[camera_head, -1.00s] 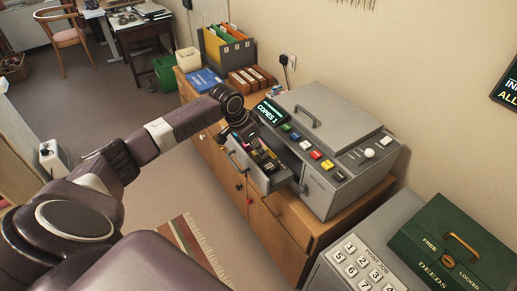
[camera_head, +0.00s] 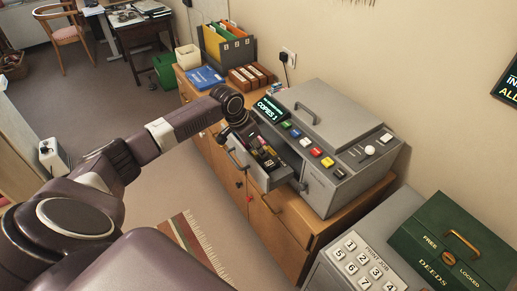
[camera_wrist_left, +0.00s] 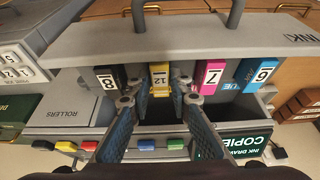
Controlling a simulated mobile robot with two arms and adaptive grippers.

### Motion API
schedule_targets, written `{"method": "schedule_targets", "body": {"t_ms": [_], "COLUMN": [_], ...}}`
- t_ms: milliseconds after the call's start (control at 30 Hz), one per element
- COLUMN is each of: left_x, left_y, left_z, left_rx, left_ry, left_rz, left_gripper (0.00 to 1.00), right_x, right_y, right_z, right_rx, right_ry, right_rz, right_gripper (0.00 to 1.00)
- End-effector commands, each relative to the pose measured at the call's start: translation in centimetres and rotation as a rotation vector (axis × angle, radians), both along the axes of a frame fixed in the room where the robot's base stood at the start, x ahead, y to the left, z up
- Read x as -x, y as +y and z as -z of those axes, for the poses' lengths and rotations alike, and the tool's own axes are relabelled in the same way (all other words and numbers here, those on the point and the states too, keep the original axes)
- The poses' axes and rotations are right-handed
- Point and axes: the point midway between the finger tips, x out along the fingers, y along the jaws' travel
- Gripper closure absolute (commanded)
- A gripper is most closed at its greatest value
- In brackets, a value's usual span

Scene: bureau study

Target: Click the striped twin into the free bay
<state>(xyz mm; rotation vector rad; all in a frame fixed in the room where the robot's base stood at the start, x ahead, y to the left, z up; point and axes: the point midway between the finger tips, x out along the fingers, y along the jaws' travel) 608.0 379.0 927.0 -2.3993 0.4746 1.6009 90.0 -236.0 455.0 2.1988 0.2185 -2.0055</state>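The pulled-out ink drawer (camera_head: 262,182) of the grey copier shows in the head view. In the left wrist view, a row of numbered cartridges stands in it: black 8 (camera_wrist_left: 106,77), yellow 12 (camera_wrist_left: 160,78), magenta 7 (camera_wrist_left: 212,76) and cyan 6 (camera_wrist_left: 256,74). I cannot make out which cartridge is striped, nor which bay is free. My left gripper (camera_wrist_left: 162,90) points down into the drawer, one finger on each side of yellow 12. I cannot tell whether the pads press on it. In the head view the fingertips are hidden. My right gripper is out of view.
The copier (camera_head: 325,130) has coloured buttons and a COPIES screen (camera_head: 270,109). A print-job keypad (camera_head: 358,262) and a green deeds box (camera_head: 455,240) stand at the near right. Brown binders (camera_head: 250,77) and a blue book (camera_head: 205,78) lie behind the copier on the cabinet.

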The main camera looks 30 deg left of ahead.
Motion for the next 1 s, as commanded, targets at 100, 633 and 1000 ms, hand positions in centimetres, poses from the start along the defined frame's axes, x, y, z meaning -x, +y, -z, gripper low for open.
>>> {"method": "schedule_targets", "body": {"t_ms": [100,633,1000], "left_x": [0.0,0.9,3.6], "left_y": [0.0,0.5,1.6], "left_z": [0.0,-2.6,-9.4], "left_rx": [0.0,-0.002,-0.002], "left_ry": [0.0,-0.002,-0.001], "left_rz": [0.0,0.0,-0.001], "left_gripper": [0.66,0.64,0.64], "right_x": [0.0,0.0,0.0], "right_y": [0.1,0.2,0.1], "right_z": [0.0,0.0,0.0], "right_rx": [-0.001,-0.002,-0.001], "right_ry": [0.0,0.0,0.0], "right_rz": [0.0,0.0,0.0], "right_gripper": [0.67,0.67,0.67]}}
